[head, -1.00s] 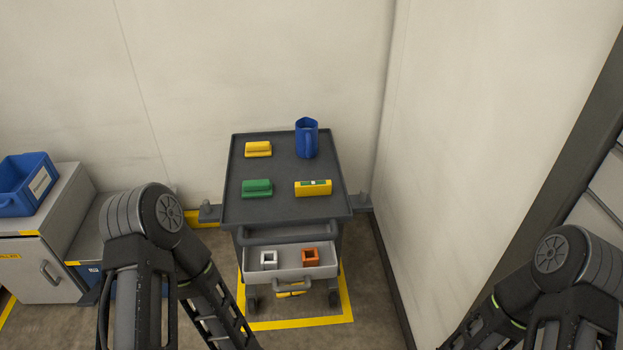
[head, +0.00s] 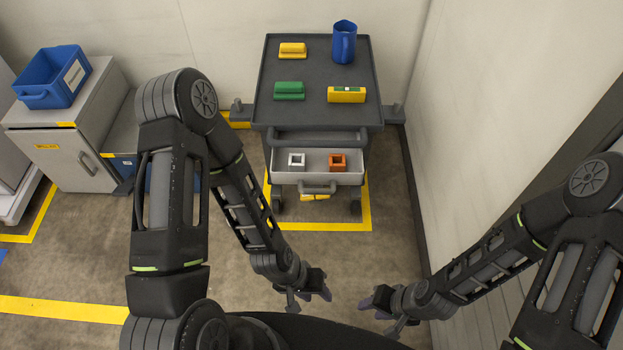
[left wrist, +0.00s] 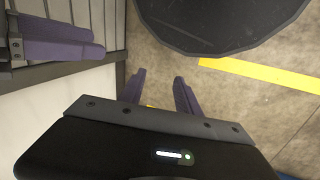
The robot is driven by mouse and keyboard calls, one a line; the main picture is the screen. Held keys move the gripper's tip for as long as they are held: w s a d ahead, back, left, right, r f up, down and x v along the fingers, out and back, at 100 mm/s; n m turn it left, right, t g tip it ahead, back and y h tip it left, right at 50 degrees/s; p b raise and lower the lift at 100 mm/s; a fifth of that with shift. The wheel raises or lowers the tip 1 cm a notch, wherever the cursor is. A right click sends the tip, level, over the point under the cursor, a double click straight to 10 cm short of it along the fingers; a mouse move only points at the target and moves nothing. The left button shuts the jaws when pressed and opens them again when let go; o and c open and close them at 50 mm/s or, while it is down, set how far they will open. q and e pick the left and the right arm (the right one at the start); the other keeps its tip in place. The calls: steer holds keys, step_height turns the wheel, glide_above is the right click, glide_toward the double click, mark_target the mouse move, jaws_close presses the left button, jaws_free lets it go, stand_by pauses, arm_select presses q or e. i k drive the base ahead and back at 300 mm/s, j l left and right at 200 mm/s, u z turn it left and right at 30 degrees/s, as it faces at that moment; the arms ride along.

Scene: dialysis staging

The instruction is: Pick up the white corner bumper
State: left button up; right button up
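The white corner bumper (head: 297,160) is a small white block with a square hollow. It sits in the left part of the open grey drawer (head: 346,179) in the head view. My left gripper (head: 318,288) is below and in front of the drawer, well apart from the bumper. Its two fingers stand apart with nothing between them in the left wrist view (left wrist: 161,84). My right gripper (head: 372,304) is to the right of the left one, also far from the drawer. It looks open and empty, though its fingers show small.
An orange block (head: 337,162) sits right of the bumper in the drawer. The cart top (head: 314,78) above carries yellow and green pieces and a blue jug (head: 343,44). A blue bin (head: 52,77) stands on a cabinet at left. A wall closes the right side. Floor before the cart is clear.

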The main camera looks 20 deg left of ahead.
mark_target(294, 158)
steer(key=i+j, duration=0.1)
steer(key=j, duration=0.45)
steer(key=i+j, duration=0.1)
steer(key=j, duration=0.45)
steer(key=i+j, duration=0.1)
steer(key=j, duration=0.5)
steer(key=i+j, duration=0.1)
steer(key=j, duration=0.45)
steer(key=i+j, duration=0.15)
steer(key=j, duration=0.4)
steer(key=i+j+z, duration=0.1)
steer(key=j, duration=0.45)
steer(key=z, duration=2.65)
steer(key=i+j, duration=0.4)
